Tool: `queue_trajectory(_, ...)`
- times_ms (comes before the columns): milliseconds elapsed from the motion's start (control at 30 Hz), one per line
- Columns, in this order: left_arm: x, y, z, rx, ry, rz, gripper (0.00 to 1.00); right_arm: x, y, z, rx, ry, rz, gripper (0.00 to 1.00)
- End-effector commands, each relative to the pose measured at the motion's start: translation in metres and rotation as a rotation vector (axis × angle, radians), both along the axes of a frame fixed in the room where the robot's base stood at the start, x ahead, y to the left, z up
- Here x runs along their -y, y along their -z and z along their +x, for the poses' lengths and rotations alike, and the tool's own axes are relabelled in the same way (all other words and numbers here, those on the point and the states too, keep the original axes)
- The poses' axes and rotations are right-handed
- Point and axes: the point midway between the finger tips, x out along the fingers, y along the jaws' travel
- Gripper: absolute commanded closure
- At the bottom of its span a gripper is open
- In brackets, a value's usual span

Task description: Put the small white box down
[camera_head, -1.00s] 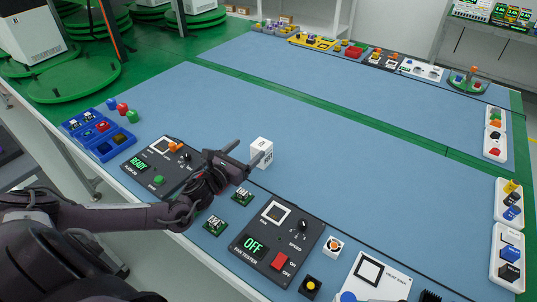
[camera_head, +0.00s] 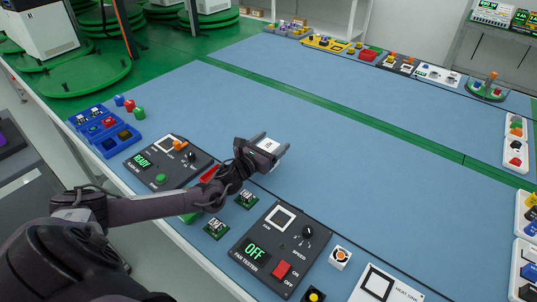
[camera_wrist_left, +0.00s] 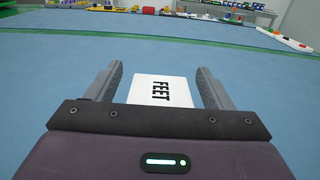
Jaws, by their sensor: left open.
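The small white box (camera_head: 267,145) is on the blue mat (camera_head: 330,190), just beyond the black testers. My left gripper (camera_head: 270,152) is open around it, one finger on each side. In the left wrist view the box (camera_wrist_left: 155,91) shows a white face with the word FEET between the two fingers (camera_wrist_left: 158,88). A gap shows between the box and each finger. The base of the box is hidden, so its contact with the mat cannot be seen. My right gripper is not in view.
A black tester reading READY (camera_head: 150,162) and a fan tester reading OFF (camera_head: 262,248) lie near the front edge. The mat behind and right of the box is clear.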

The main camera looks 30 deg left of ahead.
Motion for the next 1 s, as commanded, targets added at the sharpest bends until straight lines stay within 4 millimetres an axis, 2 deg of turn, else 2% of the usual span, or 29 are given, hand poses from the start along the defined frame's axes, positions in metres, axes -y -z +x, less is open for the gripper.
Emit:
queue_trajectory(267, 0.0008, 0.0006, 0.0054, -0.001, 0.001, 0.000, 0.25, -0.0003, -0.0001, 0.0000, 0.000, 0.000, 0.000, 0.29)
queue_trajectory(700, 0.0005, -0.0003, 0.0053, 0.001, 0.000, 0.000, 0.78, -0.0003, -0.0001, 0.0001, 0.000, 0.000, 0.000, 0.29)
queue_trajectory(1000, 0.0004, -0.0041, 0.0053, 0.002, 0.001, 0.000, 0.78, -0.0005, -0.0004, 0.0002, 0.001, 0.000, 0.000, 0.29)
